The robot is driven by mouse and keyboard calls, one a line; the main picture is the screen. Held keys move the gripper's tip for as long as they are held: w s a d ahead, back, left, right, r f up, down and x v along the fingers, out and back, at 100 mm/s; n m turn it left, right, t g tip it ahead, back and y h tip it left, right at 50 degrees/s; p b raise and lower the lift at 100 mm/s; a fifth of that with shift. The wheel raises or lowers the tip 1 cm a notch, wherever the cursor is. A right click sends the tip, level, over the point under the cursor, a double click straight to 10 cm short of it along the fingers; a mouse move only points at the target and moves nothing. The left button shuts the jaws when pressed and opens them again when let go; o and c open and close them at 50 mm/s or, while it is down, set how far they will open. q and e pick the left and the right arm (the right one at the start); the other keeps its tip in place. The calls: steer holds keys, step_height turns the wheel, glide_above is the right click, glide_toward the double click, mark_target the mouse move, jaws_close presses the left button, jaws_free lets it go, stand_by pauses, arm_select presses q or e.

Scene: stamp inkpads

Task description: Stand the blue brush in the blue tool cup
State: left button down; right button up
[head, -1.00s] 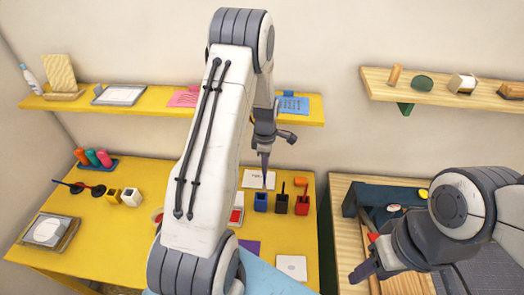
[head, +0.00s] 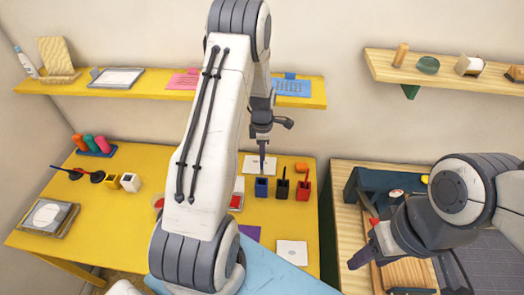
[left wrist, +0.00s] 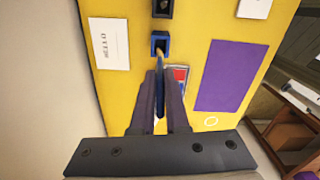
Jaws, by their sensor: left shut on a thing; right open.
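My left gripper (head: 262,150) is shut on the blue brush (left wrist: 160,82), pointing down above the blue tool cup (head: 261,188). In the left wrist view, the brush lies between the gripper's fingers (left wrist: 160,105). Its far end overlaps the near side of the blue cup (left wrist: 160,41); I cannot tell whether the tip is inside the opening. In the head view the brush is mostly hidden by the fingers. My right gripper (head: 360,260) is open and empty, at the lower right over the wooden table.
A black cup (head: 282,189) and a red cup (head: 303,190), holding tools, stand right of the blue cup. A white card (head: 254,162) lies behind it. A purple sheet (left wrist: 230,75) lies nearby. The yellow shelf (head: 150,88) is on the wall behind.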

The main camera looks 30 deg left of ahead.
mark_target(262, 169)
arm_select(q)
steer(key=shift+f+b, duration=2.8)
steer(key=shift+f, duration=1.35)
steer(key=c, duration=0.8)
jaws_free()
steer(key=shift+c, duration=0.2)
steer(key=shift+r, duration=0.45)
step_height(262, 169, up, 10)
steer(key=shift+f+b, duration=0.15)
steer(key=shift+b, duration=1.1)
